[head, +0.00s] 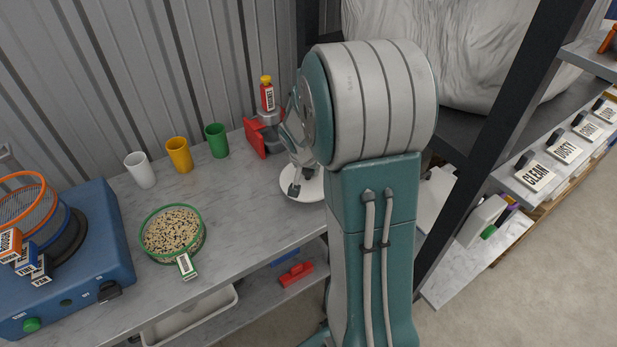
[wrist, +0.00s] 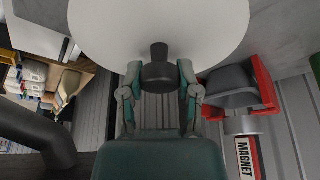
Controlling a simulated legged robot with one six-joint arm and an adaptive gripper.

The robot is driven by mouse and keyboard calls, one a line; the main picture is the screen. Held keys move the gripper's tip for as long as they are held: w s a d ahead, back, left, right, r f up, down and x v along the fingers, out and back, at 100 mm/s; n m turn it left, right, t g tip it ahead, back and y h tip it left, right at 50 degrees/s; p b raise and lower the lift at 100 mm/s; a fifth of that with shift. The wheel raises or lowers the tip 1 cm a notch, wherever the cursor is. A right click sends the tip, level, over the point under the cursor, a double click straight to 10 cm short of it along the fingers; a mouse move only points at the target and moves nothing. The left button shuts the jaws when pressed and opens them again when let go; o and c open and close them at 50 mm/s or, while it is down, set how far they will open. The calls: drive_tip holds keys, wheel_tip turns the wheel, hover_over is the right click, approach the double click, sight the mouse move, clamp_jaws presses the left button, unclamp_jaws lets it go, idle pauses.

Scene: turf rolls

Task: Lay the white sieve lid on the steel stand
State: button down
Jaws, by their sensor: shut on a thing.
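The white sieve lid (head: 312,191) is a round white disc with a dark knob, partly hidden behind my arm in the head view. In the wrist view the lid (wrist: 110,28) fills the top of the picture. My gripper (wrist: 158,72) is shut on its dark knob, one finger on each side. In the head view my gripper (head: 294,186) is at the lid, over the right part of the bench; whether the lid touches the surface below I cannot tell. I cannot make out the steel stand; my arm hides part of the bench.
White (head: 140,170), yellow (head: 179,155) and green (head: 217,140) cups line the back. A green-rimmed sieve of grains (head: 171,231) and blue machine (head: 75,285) stand left. A dark post (head: 490,130) rises right.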

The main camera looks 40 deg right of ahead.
sight(308, 178)
drive_tip(key=shift+w+d+f, duration=0.1)
drive_tip(key=shift+d+f, duration=0.1)
drive_tip(key=shift+f, duration=1.55)
drive_tip(key=shift+f, duration=0.1)
drive_tip(key=shift+c, duration=1.5)
unclamp_jaws()
drive_tip(key=v, duration=1.2)
drive_tip(key=s+a+r+n+t+y, duration=0.1)
drive_tip(key=s+a+r+n, duration=0.3)
drive_tip(key=s+a, duration=0.4)
drive_tip(key=s+a+r+n+t+y, duration=0.1)
drive_tip(key=s+a+r+n+y, duration=0.1)
drive_tip(key=s+a+r+n, duration=0.3)
drive_tip(key=s+a+r, duration=0.1)
drive_tip(key=s+a, duration=0.3)
drive_tip(key=a, duration=0.1)
drive_tip(key=shift+a+n+t, duration=0.2)
drive_tip(key=shift+n+t, duration=0.1)
drive_tip(key=shift+r, duration=0.1)
